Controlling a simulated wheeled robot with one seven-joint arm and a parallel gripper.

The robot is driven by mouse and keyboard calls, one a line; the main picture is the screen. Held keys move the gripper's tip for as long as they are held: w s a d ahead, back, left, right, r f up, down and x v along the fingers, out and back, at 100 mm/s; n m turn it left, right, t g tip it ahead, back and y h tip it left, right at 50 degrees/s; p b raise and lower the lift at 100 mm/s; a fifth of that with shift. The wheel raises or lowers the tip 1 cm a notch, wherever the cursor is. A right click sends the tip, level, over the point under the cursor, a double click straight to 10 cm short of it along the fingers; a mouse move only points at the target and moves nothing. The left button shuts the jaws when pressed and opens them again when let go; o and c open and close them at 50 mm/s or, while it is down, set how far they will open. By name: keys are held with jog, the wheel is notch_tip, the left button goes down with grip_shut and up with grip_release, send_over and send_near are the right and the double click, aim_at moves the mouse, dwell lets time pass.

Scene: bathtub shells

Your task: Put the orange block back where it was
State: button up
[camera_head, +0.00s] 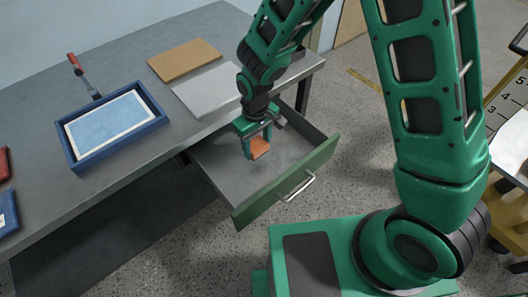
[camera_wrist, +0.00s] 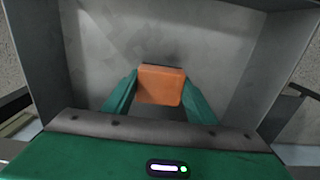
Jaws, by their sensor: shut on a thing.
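The orange block (camera_head: 259,147) is between the fingers of my gripper (camera_head: 252,142), which is shut on it. The block is inside the open drawer (camera_head: 288,171), a grey box with a green front and a metal handle. In the wrist view the block (camera_wrist: 161,85) sits between the two green fingertips (camera_wrist: 160,92), with the grey drawer floor behind it. A small dark shadow shows just beyond the block. I cannot tell whether the block touches the drawer floor. The rest of the drawer looks empty.
The drawer sticks out from under a grey workbench (camera_head: 110,75). On the bench are a blue tray (camera_head: 112,124), a brown board (camera_head: 184,60), a grey sheet (camera_head: 208,88) and a red-handled tool (camera_head: 76,65). A yellow cart (camera_head: 505,110) stands at the right.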

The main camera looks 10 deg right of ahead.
aim_at(261, 159)
jog(key=shift+d+f, duration=0.35)
jog(key=shift+d, duration=0.15)
jog(key=shift+f, duration=1.95)
jog(key=shift+f, duration=0.15)
jog(key=o, duration=1.1)
notch_tip(261, 159, up, 12)
jog(key=shift+w+r, duration=0.1)
